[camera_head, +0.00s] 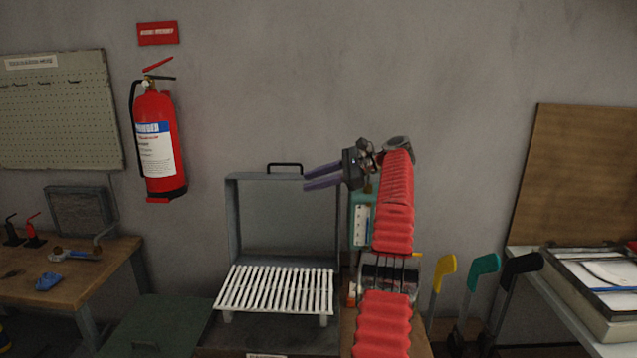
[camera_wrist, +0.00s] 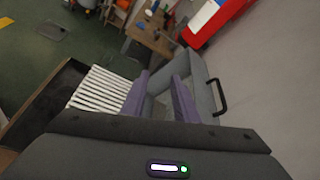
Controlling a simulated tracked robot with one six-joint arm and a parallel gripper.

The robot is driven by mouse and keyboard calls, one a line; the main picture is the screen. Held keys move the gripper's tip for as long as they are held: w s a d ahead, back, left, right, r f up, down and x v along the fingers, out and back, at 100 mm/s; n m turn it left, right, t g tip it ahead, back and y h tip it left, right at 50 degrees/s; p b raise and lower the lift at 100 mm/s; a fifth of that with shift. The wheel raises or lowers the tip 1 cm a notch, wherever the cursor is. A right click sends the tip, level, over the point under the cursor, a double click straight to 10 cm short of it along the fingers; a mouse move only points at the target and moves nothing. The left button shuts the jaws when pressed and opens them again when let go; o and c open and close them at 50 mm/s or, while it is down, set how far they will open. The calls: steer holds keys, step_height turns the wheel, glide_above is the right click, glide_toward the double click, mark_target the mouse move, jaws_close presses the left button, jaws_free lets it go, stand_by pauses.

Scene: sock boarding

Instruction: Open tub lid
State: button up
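A grey box-like unit stands in the middle of the head view. Its grey panel with a raised rim (camera_head: 233,215) stands upright at the back, with a black handle (camera_head: 286,166) on its top edge. The handle also shows in the wrist view (camera_wrist: 219,97). A dark green flat-topped tub or lid (camera_head: 165,318) with a small dark handle sits low at the left and looks shut. I cannot tell which is the task's tub. My gripper (camera_head: 304,180) has two purple fingers, apart and empty, in front of the upright panel's upper right; they also show in the wrist view (camera_wrist: 161,80).
A white slatted rack (camera_head: 275,290) lies in front of the upright panel. A wooden bench (camera_head: 100,258) is at the left, below a red extinguisher (camera_head: 157,145). Yellow, green and black handled tools (camera_head: 484,272) stand right of my arm. A bench with a framed tray (camera_head: 590,285) is far right.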

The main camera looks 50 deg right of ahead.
steer(key=w+a+r+n+g, duration=0.2)
steer(key=w+a+r, duration=0.1)
steer(key=w+a, duration=0.5)
steer(key=s+a+n+g+h, duration=0.15)
steer(key=a+n+g, duration=0.45)
steer(key=a, duration=2.3)
steer(key=s+a+f+n+t+h, duration=0.15)
steer(key=s+a+n, duration=0.35)
steer(key=a, duration=0.5)
steer(key=s+a+f+n+h, duration=0.1)
steer(key=s+a+f+n, duration=0.5)
steer(key=s, duration=0.5)
steer(key=s+a+f+n+h, duration=0.1)
steer(key=s+a+f+n, duration=0.5)
steer(key=s+f, duration=0.3)
steer(key=shift+s+a+n+h, duration=0.3)
steer(key=shift+s+a+h, duration=0.1)
steer(key=shift+s, duration=0.55)
steer(key=shift+a+f+g, duration=0.1)
steer(key=shift+g, duration=0.15)
